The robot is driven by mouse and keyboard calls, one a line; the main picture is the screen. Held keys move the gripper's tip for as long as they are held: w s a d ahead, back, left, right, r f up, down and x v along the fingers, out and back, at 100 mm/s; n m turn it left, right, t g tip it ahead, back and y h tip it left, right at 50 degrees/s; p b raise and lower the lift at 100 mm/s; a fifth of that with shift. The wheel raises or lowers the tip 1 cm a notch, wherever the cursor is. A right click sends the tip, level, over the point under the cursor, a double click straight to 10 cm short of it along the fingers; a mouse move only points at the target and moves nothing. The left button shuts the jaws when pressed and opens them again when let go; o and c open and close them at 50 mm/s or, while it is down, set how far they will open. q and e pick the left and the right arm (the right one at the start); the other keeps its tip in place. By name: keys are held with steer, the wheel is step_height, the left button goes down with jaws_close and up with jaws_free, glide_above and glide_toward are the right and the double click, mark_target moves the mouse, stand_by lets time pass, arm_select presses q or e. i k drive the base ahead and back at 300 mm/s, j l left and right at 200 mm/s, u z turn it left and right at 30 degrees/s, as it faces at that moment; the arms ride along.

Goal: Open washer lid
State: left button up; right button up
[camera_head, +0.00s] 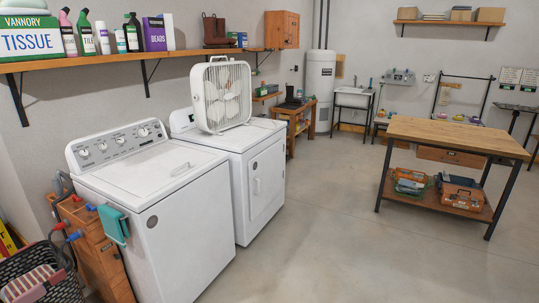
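A white top-loading washer (188,231) stands at the left front, with a grey control panel with several knobs (118,142) at its back. Its lid (150,170) lies flat and closed on top, with a small handle mark (181,169) near the right edge. A teal holder (114,224) hangs on the washer's front left side. Neither of my grippers shows in the head view.
A white dryer (262,178) stands beside the washer with a box fan (221,95) on top. A wooden cabinet (98,252) and a dark basket (40,275) stand left of the washer. A shelf (130,59) hangs above. Open concrete floor (330,235) lies right, before a wooden workbench (455,134).

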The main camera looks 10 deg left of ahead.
mark_target(143, 174)
steer(key=i+u, duration=0.2)
steer(key=i, duration=0.3)
steer(key=i+l+u, duration=0.15)
steer(key=i, duration=0.3)
steer(key=i+l+u, duration=0.2)
steer(key=i, duration=0.3)
steer(key=i+l+u, duration=0.15)
steer(key=i, duration=0.3)
